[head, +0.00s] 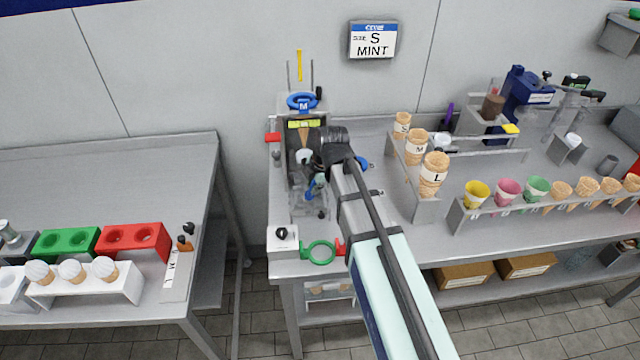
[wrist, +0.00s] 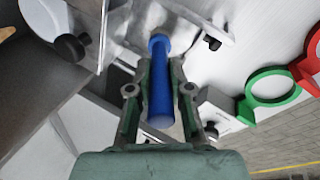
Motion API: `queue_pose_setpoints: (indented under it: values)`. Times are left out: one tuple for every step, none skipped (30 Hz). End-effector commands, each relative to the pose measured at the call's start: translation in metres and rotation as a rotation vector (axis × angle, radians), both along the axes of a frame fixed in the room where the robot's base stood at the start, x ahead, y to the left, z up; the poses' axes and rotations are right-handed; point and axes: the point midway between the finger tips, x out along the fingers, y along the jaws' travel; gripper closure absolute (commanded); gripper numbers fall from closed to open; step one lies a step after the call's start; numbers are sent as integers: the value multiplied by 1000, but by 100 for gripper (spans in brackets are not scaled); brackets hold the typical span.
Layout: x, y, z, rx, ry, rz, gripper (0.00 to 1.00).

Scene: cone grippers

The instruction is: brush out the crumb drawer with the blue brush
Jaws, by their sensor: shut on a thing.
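The blue brush (wrist: 160,85) stands out from between the two fingers of my gripper (wrist: 160,92) in the wrist view. My gripper is shut on its blue handle. The brush's far end reaches a grey, metal-looking tray (wrist: 205,35), which seems to be the crumb drawer; its bristles are not clear. In the head view my gripper (head: 317,180) is low at the front of the cone machine, over a pale, see-through tray (head: 299,209). Only a bit of blue shows there, and my arm hides part of the area. I cannot tell whether the brush touches the tray floor.
A green ring (head: 320,252) and a red part lie at the counter's front edge, beside a white box (head: 283,241) with a black knob. A blue ring marked M (head: 302,101) tops the machine. Cone holders stand to the right. A gap separates the left table (head: 120,160).

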Motion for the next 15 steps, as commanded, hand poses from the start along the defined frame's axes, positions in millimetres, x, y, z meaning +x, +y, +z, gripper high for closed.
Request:
queue_pose_setpoints:
  values:
    - [0,5,-1,0,1,2,100]
    - [-1,7,-1,0,1,2,100]
    - [-1,11,-1,0,1,2,100]
    - [-1,13,-1,0,1,1,100]
    - [-1,15,-1,0,1,1,100]
    - [-2,18,-1,0,1,1,100]
    - [-2,19,-1,0,1,1,100]
    - [-2,20,-1,0,1,1,100]
    - [-2,21,-1,0,2,0,100]
    - [-2,21,-1,0,2,0,100]
    - [-2,21,-1,0,2,0,100]
    - [-2,20,-1,0,2,-1,100]
    - [-2,19,-1,0,2,-1,100]
    - [-2,17,-1,0,2,-1,100]
    - [-2,15,-1,0,2,-2,100]
